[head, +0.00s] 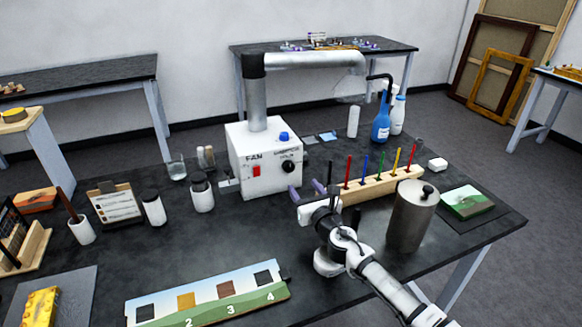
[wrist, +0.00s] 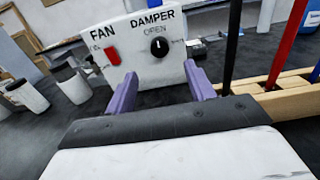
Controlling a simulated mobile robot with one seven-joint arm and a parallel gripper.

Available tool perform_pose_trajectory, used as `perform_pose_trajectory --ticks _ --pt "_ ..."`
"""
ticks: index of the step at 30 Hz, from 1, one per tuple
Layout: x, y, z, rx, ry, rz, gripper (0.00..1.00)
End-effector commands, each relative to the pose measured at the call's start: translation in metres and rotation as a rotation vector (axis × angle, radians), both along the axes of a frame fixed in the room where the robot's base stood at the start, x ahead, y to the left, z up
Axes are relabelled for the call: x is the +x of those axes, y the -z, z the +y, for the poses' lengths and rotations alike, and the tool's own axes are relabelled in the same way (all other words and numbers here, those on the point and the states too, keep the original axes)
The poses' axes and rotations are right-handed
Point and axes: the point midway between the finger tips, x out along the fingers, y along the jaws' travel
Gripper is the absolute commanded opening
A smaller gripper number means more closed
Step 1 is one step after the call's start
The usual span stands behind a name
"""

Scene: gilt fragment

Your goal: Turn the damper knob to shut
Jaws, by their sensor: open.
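The damper knob (head: 288,167) is a round black dial on the front of a white box (head: 250,185). In the wrist view the knob (wrist: 159,46) has a white pointer line standing near upright, toward the word OPEN above it. The lettering beside the knob is too small to read. My gripper (head: 306,190) has two purple fingers and is open and empty in front of the box. In the wrist view the fingers (wrist: 158,72) stand apart, below and to either side of the knob, not touching it.
A red fan switch (head: 257,171) sits left of the knob, and a blue button (head: 284,136) is on the box top. A wooden rack (head: 375,187) of upright coloured rods stands close to the right of my gripper. A metal canister (head: 412,218) stands right of my arm.

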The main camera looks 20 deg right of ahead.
Motion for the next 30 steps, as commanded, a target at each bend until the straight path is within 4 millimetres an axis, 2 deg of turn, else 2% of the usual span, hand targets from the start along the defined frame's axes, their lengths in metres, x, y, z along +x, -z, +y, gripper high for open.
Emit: perform_pose_trajectory --ticks 3,9,15,21,29,30 --pt "0.026 -0.003 0.003 0.003 -0.002 0.001 0.54" --pt "0.063 -0.002 0.004 0.004 -0.002 0.0 0.54" --pt "0.089 -0.001 0.004 0.002 -0.001 0.0 0.54" --pt "0.099 0.0 0.004 0.002 -0.002 0.0 0.54" --pt "0.099 0.0 0.004 0.002 -0.001 0.0 0.54" --pt "0.099 0.0 0.004 0.002 -0.001 -0.001 0.5"
